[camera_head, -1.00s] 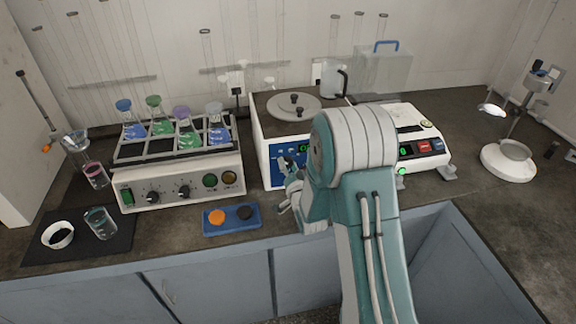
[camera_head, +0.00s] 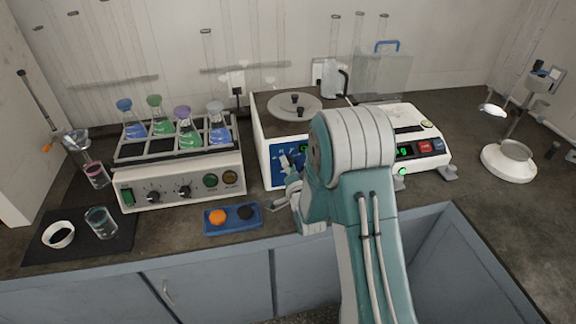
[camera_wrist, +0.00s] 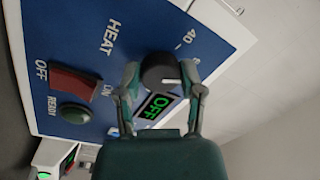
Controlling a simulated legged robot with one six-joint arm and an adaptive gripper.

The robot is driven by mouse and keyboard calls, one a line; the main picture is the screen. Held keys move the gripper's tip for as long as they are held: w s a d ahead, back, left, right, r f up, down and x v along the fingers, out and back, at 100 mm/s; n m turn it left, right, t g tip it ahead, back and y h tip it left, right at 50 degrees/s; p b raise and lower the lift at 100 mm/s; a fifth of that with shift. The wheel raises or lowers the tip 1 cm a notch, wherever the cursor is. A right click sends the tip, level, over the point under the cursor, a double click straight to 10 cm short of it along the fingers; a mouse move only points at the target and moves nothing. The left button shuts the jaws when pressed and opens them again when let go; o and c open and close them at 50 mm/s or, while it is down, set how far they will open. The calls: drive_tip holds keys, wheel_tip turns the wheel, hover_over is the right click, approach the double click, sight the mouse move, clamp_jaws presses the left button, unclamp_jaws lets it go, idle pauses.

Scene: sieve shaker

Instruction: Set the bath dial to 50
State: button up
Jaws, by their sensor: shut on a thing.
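The bath is a white box (camera_head: 262,150) with a blue front panel and a round grey lid, in the middle of the head view. Its black dial (camera_wrist: 158,72) shows in the wrist view, with a white pointer mark towards the right of the picture. A printed 40 is readable above right of the dial; a finger partly hides other markings. My gripper (camera_wrist: 160,76) is shut on the dial, one finger on each side. The green display (camera_wrist: 160,108) beside the dial reads OFF. The red heat switch (camera_wrist: 75,83) and dark green READY lamp (camera_wrist: 75,113) lie to the left.
A shaker with several coloured flasks (camera_head: 180,180) stands left of the bath. A blue tray (camera_head: 232,225) with orange and black pieces lies in front. A white device with a lit display (camera_head: 425,165) stands on the right, partly behind my arm.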

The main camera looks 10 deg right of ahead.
drive_tip(key=shift+w+d+r, duration=0.1)
drive_tip(key=o, duration=1.2)
drive_tip(key=shift+c, duration=0.2)
drive_tip(key=s+f, duration=0.1)
drive_tip(key=s, duration=1.1)
drive_tip(key=shift+d, duration=0.3)
drive_tip(key=shift+w, duration=0.1)
